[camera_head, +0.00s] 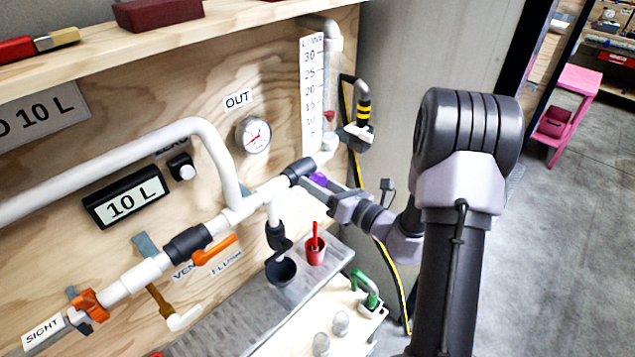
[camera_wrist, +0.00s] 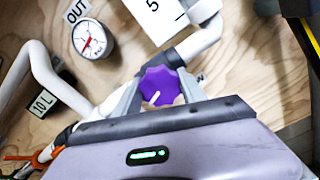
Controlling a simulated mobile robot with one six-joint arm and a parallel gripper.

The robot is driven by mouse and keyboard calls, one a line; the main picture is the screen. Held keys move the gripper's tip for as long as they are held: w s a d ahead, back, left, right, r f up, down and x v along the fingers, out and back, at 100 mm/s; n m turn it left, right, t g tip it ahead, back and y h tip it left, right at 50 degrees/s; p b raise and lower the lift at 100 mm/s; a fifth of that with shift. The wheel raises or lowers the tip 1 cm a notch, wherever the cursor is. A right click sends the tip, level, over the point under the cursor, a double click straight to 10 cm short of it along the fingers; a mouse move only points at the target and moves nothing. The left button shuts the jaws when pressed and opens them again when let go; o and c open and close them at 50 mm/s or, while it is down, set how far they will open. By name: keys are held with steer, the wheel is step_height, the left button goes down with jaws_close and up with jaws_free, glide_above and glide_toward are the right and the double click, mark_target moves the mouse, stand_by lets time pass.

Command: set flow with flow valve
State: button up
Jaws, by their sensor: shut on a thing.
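The flow valve has a purple knob (camera_wrist: 160,88) with a white pointer mark, and it sits on the white pipe below the flow scale. In the head view only a little of the purple knob (camera_head: 319,180) shows beside the dark valve body (camera_head: 298,171). My gripper (camera_wrist: 160,92) is shut on the purple knob, one finger on each side of it. In the head view my gripper (camera_head: 328,188) reaches in from the right. The flow scale (camera_head: 312,88) stands upright on the board with numbers up to 30. Its float reading is too small to tell.
A round gauge (camera_head: 253,135) under the OUT label and a 10 L display (camera_head: 126,196) are on the wooden board. An orange lever (camera_head: 214,250) is on the pipe at lower left. A red cup (camera_head: 316,252) and a black funnel (camera_head: 280,270) are below the valve.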

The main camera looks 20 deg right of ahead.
steer(key=o, duration=1.4)
steer(key=shift+s, duration=0.1)
steer(key=p+v, duration=0.1)
steer(key=v, duration=1.6)
steer(key=shift+s+d+p, duration=0.1)
steer(key=shift+s+p, duration=0.05)
steer(key=shift+p, duration=0.2)
